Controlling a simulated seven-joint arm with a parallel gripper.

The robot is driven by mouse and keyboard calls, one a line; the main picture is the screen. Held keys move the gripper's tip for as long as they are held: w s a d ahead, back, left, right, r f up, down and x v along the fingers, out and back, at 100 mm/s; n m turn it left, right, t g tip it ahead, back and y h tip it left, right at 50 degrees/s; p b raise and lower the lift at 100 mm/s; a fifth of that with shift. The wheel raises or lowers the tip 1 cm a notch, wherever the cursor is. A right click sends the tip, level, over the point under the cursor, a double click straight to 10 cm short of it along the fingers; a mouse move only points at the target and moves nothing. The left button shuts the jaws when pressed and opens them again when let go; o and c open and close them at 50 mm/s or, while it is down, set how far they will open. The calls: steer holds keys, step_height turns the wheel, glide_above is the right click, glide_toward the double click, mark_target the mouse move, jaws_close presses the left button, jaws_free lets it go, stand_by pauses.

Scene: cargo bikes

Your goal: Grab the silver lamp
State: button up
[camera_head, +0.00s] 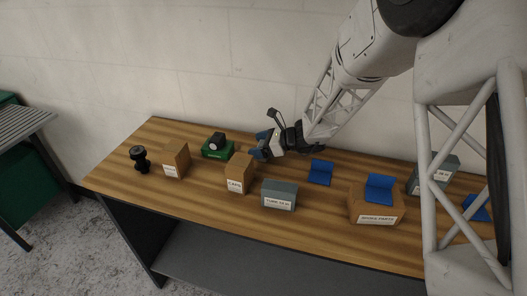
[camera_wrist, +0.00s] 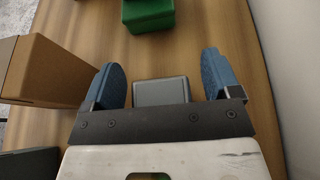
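A small grey, block-shaped thing with a dark rim (camera_wrist: 161,92) lies on the wooden table between my fingers in the wrist view. It may be the silver lamp, but I cannot tell for sure. My gripper (camera_wrist: 160,80) is open, with its two blue fingers on either side of the grey thing and apart from it. Its lower part is hidden by the gripper's dark front bar. In the head view my gripper (camera_head: 261,144) is low over the back of the table, right of the green box, and the grey thing cannot be made out there.
A cardboard box (camera_head: 240,174) and a grey box (camera_head: 279,194) stand in front. Another cardboard box (camera_head: 176,160) and a black item (camera_head: 139,159) are further left. The wall is close behind.

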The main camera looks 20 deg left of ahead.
steer(key=c, duration=1)
steer(key=shift+r, duration=0.1)
steer(key=shift+r, duration=4.9)
